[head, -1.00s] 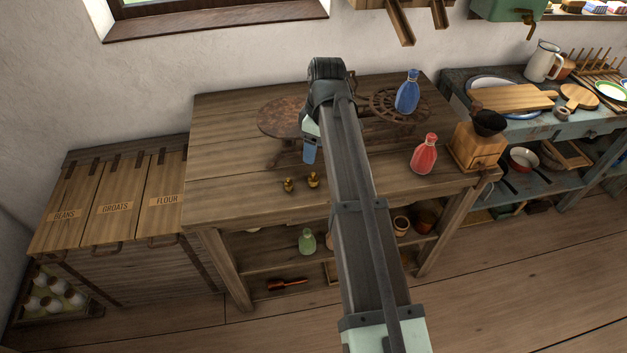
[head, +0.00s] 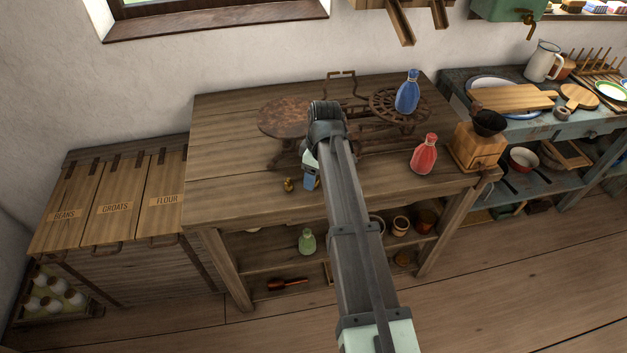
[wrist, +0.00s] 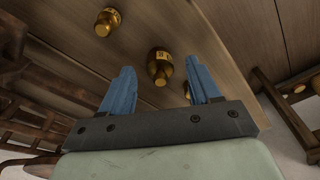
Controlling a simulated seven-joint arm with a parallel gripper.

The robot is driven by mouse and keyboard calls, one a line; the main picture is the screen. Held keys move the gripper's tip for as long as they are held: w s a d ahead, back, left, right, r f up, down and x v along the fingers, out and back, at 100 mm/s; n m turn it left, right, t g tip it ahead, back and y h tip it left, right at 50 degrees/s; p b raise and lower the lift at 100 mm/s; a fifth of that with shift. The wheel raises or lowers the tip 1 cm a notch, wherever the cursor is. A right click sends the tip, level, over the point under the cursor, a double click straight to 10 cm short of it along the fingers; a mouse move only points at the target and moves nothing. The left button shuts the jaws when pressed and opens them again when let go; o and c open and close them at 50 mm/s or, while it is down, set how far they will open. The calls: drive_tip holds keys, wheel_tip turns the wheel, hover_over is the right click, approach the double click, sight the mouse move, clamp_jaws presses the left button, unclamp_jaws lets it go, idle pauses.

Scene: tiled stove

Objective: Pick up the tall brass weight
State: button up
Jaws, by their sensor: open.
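In the wrist view a brass weight (wrist: 160,66) with a knob shows between and beyond my blue fingertips, not gripped. A second brass weight (wrist: 107,21) stands to its upper left, outside the fingers. A small gold-coloured piece (wrist: 187,90) is partly hidden behind the right finger. I cannot tell for certain which weight is the taller. In the head view one brass weight (head: 288,185) stands on the wooden table (head: 235,150), just left of my gripper (head: 310,184). My gripper is open, low over the table's front part, and hides the other weight there.
An old scale with a round rusty plate (head: 283,117) stands behind my gripper. A blue bottle (head: 407,92) is on its right side. A red bottle (head: 425,154) and a coffee grinder (head: 478,148) stand at the right. The table's left part is clear.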

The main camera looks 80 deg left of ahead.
drive_tip(key=shift+s+f, duration=0.15)
drive_tip(key=shift+f, duration=0.7)
drive_tip(key=shift+c, duration=0.3)
clamp_jaws()
